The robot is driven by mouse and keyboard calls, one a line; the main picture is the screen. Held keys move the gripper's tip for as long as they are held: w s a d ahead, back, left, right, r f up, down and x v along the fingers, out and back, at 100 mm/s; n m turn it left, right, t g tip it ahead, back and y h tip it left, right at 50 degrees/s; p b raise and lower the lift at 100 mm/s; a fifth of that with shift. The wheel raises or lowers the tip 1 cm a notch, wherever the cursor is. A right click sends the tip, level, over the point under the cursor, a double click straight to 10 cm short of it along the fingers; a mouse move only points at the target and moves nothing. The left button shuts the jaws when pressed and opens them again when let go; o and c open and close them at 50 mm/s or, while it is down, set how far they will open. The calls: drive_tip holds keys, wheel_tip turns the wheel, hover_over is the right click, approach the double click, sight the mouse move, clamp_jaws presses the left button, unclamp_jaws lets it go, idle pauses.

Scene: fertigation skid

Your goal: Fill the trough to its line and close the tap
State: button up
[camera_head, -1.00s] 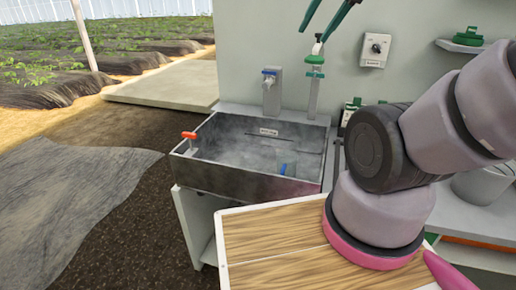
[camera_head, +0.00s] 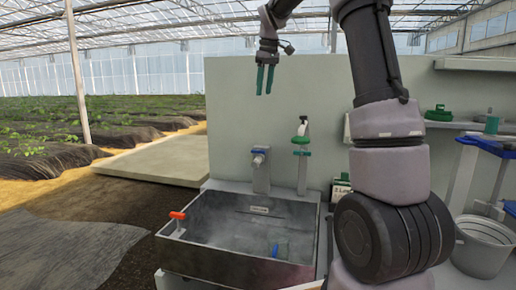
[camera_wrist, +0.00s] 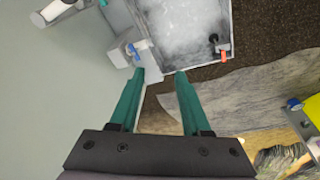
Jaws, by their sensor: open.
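The grey trough (camera_head: 225,266) stands against the pale panel, and its front wall shows below. A label and a thin dark line mark its inner back wall; I cannot tell the water level from its mottled grey inside. A tap with a blue handle (camera_head: 259,151) is on a grey post behind the trough; the handle also shows in the wrist view (camera_wrist: 137,48). A red handle (camera_head: 178,215) is at the trough's left corner. A small blue item (camera_head: 275,250) is inside the trough. My gripper (camera_head: 265,90) is open and empty, pointing down high above the tap.
A green-and-white fitting (camera_head: 301,140) stands just right of the tap. A grey bucket (camera_head: 482,250) and shelves are at the right. The pale panel (camera_head: 235,110) is behind the tap. Open floor lies left of the trough.

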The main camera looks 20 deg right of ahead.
drive_tip(key=w+f+n+g, duration=0.2)
drive_tip(key=w+f+n, duration=0.1)
drive_tip(key=w+f, duration=0.65)
drive_tip(key=n, duration=0.2)
hover_over(258, 153)
wheel_tip(258, 153, down, 7)
drive_tip(key=shift+g+h, duration=0.3)
drive_tip(key=f, duration=0.9)
drive_tip(key=shift+w+d+f, duration=0.1)
drive_tip(key=shift+w+f, duration=0.25)
clamp_jaws()
